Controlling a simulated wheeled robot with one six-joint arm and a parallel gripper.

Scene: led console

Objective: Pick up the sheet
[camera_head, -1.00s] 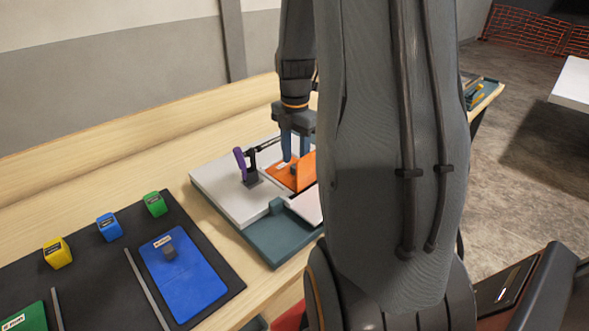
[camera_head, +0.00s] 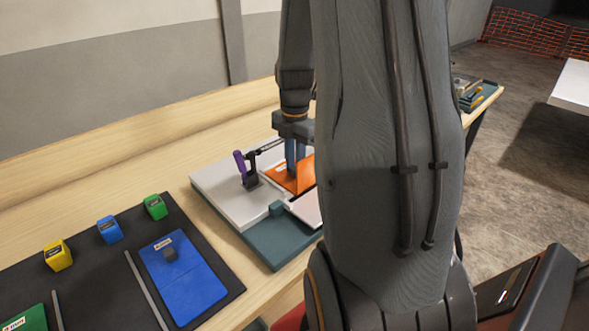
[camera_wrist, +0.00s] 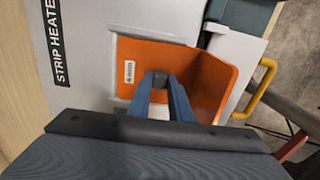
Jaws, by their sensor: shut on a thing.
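The orange sheet (camera_head: 283,181) lies on the light plate of the strip heater (camera_head: 215,188). In the wrist view the orange sheet (camera_wrist: 195,62) is bent, with its right part angled up from the flat part, and carries a small white label. A dark grey knob (camera_wrist: 159,77) stands on the flat part. My gripper (camera_wrist: 159,88) is shut on this knob, its two blue fingers on either side. In the head view my gripper (camera_head: 295,170) points down at the sheet, and my arm hides the sheet's right side.
A purple-handled clamp (camera_head: 240,163) stands close left of my gripper. A yellow handle (camera_wrist: 262,92) lies right of the sheet. A black mat (camera_head: 95,262) at left holds a blue sheet (camera_head: 190,285) with a knob, a green piece (camera_head: 28,318) and small coloured blocks.

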